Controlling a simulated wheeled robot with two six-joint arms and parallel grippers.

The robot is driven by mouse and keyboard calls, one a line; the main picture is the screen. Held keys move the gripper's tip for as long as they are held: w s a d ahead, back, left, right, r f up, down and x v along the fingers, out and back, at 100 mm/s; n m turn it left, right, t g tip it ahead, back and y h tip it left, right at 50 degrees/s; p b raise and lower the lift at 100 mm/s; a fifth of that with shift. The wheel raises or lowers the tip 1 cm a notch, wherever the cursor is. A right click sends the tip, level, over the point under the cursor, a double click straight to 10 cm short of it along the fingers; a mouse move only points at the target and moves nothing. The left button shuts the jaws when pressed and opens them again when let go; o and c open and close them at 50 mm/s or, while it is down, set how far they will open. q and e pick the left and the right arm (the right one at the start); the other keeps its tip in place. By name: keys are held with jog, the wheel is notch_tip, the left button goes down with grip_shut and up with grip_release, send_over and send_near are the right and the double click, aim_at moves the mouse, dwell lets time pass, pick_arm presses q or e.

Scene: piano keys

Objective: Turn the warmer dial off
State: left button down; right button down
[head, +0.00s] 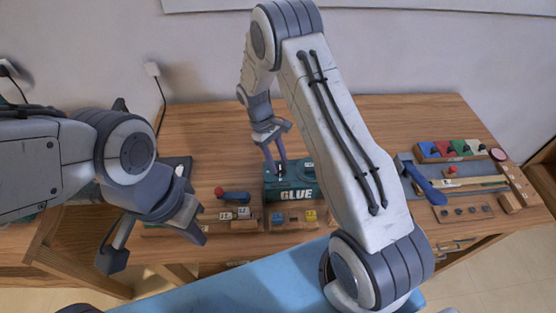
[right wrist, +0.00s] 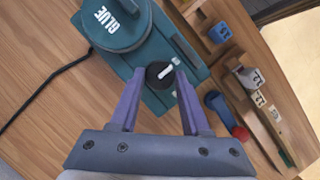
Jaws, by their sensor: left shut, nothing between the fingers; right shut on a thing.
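The teal glue warmer (head: 291,190), marked GLUE, stands on the wooden bench; it also shows in the right wrist view (right wrist: 140,52). Its black round dial (right wrist: 160,74) has a white pointer aimed toward the upper right in that view. My right gripper (right wrist: 159,78) reaches down from above, its fingers shut on the dial from both sides. In the head view my right gripper (head: 279,168) is at the warmer's top left, and the dial is mostly hidden by the fingers.
A red-and-blue tool (head: 232,195) and numbered blocks (head: 236,214) lie left of the warmer. A wooden holder (head: 293,218) with a blue and a yellow block is in front. A tool tray (head: 450,178) lies at the right. The bench behind the warmer is mostly clear.

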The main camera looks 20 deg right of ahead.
jog(key=shift+w, duration=0.1)
dwell(0.4)
jog(key=shift+c, duration=1.9)
grip_release()
jog(key=shift+w+a+r, duration=0.15)
jog(key=shift+w+r, duration=0.05)
jog(key=shift+r, duration=0.25)
jog(key=b+v, duration=0.2)
jog(key=v, duration=0.7)
jog(key=shift+r, duration=0.3)
